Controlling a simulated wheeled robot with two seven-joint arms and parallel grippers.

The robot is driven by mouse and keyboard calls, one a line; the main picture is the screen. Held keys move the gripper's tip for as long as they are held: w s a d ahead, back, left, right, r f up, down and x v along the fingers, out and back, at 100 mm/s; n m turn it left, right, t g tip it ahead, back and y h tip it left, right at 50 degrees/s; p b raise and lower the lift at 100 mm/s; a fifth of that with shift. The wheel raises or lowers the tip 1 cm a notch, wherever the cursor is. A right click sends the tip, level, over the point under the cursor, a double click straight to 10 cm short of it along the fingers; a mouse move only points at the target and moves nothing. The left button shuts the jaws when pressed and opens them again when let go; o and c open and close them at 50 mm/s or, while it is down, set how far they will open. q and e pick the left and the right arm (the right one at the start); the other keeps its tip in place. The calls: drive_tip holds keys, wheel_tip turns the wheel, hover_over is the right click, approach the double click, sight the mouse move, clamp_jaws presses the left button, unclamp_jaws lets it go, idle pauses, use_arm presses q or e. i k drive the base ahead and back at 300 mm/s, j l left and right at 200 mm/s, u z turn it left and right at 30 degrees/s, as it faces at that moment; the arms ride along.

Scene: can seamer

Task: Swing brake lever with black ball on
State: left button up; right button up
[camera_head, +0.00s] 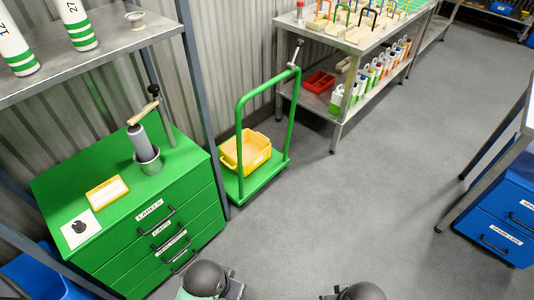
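On top of a green drawer cabinet (190,185) at the left stands a can-seamer-like device. A small dark ball (153,90) shows near the bar. A green push trolley (239,135) stands to its right, with a short grey lever (296,52) at the top of its handle. I cannot tell which is the brake lever. Neither gripper shows; dark rounded parts of my arms are at the bottom edge.
A yellow bin (246,151) sits on the trolley. A steel shelf (110,45) with white-green cylinders (75,22) overhangs the cabinet's back. A workbench (352,42) stands behind, and blue drawers (500,225) stand at right. The grey floor (350,205) between is clear.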

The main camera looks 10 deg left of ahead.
sight(299, 42)
drive_tip(key=i+j, duration=0.15)
drive_tip(key=i, duration=0.3)
drive_tip(key=i+j+z, duration=0.1)
drive_tip(key=i, duration=0.35)
drive_tip(key=i+j, duration=0.3)
drive_tip(key=i, duration=0.15)
